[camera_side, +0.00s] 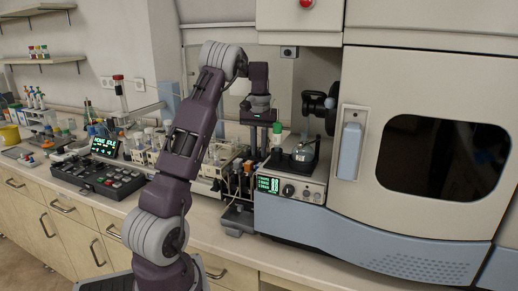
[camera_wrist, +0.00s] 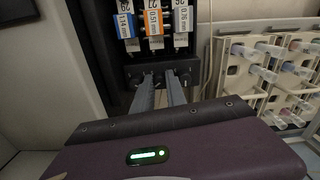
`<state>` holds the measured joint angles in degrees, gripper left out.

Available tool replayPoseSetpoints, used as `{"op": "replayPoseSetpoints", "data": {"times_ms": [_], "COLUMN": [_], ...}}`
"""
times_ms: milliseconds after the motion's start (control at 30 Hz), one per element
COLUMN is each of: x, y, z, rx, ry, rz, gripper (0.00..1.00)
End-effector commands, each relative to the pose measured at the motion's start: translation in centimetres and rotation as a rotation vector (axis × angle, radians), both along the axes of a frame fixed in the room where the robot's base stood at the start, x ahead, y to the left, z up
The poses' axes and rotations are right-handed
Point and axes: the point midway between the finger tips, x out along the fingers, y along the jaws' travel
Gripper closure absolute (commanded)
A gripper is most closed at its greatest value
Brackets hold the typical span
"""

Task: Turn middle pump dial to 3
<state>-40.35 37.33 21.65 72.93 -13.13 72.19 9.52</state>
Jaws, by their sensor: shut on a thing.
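In the wrist view, a dark pump block (camera_wrist: 118,72) carries three side-by-side channels with blue, orange and white labels. The middle channel (camera_wrist: 154,24) has the orange label. My gripper (camera_wrist: 159,77) has its two grey fingers at the foot of this middle channel, shut on the small dark middle dial there. The fingers and the dark housing hide most of the dial, and I cannot read its setting. In the side view, my gripper (camera_side: 262,145) reaches down beside the spectrometer, and the dial cannot be made out.
A rack of tubes (camera_wrist: 270,75) stands close on the right in the wrist view. In the side view, the large spectrometer (camera_side: 400,75) fills the right, with a control box (camera_side: 290,190) close to my gripper. A keypad console (camera_side: 100,178) and bottles crowd the bench on the left.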

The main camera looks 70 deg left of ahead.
Motion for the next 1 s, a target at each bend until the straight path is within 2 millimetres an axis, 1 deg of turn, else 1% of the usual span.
{"op": "replayPoseSetpoints", "data": {"times_ms": [600,800,1000], "x": [0.07,0.06,0.05], "y": [0.05,0.09,0.10], "z": [0.10,0.12,0.14], "rx": [0.003,0.003,0.004], "ry": [-0.003,-0.004,-0.004], "rz": [0.575,0.736,0.857], "gripper": [1.00,1.00,1.00]}}
